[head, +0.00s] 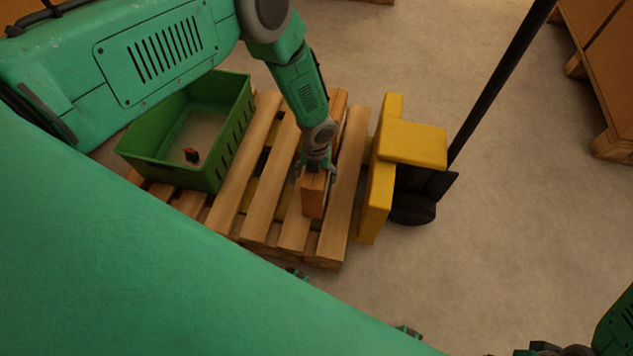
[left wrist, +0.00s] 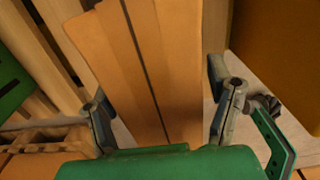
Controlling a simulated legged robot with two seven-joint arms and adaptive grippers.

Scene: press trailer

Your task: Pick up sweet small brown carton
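A small brown carton (head: 314,196) stands on the wooden pallet (head: 268,205), near its front right part. My left gripper (head: 316,168) is above it, pointing down. In the left wrist view the carton (left wrist: 160,70), with a dark seam along it, lies between the two fingers of my left gripper (left wrist: 162,112). The fingers are spread on either side, with a narrow gap at the right finger; contact on the left is unclear. Only a dark part of my right gripper (head: 545,348) shows at the bottom right edge, and its fingers cannot be made out.
A yellow block-shaped structure (head: 413,143) with a black pole (head: 500,82) stands right of the pallet. Large brown boxes (head: 608,60) are at far right. Floor between is clear.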

